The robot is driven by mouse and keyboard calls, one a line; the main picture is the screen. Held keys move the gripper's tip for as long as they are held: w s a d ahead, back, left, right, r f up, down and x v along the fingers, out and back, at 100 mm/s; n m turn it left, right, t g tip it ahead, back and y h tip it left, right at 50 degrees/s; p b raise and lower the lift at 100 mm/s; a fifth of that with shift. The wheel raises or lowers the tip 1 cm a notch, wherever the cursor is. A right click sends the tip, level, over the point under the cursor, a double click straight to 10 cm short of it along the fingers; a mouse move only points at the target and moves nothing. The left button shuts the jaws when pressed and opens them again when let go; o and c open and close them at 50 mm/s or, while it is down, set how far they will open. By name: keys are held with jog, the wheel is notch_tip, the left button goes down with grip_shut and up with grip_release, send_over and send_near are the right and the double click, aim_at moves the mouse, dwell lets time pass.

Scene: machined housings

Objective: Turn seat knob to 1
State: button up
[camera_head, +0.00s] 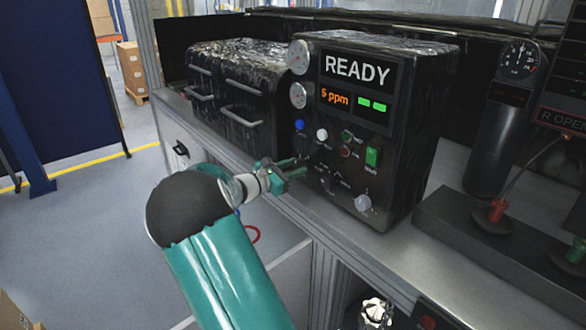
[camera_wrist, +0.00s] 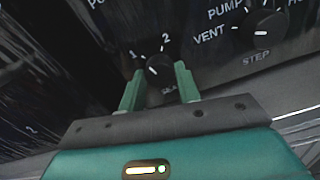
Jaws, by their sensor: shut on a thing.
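The seat knob (camera_wrist: 158,72) is black with a white mark, on the dark panel in the wrist view. Numbers 1 and 2 are printed above it, 1 to the left and 2 to the right. I cannot tell for sure which number the white mark points at. My gripper (camera_wrist: 158,84) has its green fingers on both sides of the knob and is shut on it. The label below is partly hidden by my gripper. In the head view my gripper (camera_head: 302,166) reaches the left side of the black unit's front (camera_head: 385,145); the knob cannot be made out there.
A step knob (camera_wrist: 264,29) with VENT and PUMP labels sits to the right in the wrist view. The unit's display (camera_head: 357,82) reads READY and 5 ppm. A lit green switch (camera_head: 372,156) and a pale knob (camera_head: 362,203) are on the panel.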

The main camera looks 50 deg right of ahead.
jog(key=shift+n, duration=1.2)
jog(key=o, duration=1)
jog(key=a, duration=0.4)
jog(key=w+a, duration=0.1)
jog(key=a, duration=0.8)
jog(key=shift+w+a, duration=0.25)
jog(key=shift+a, duration=0.1)
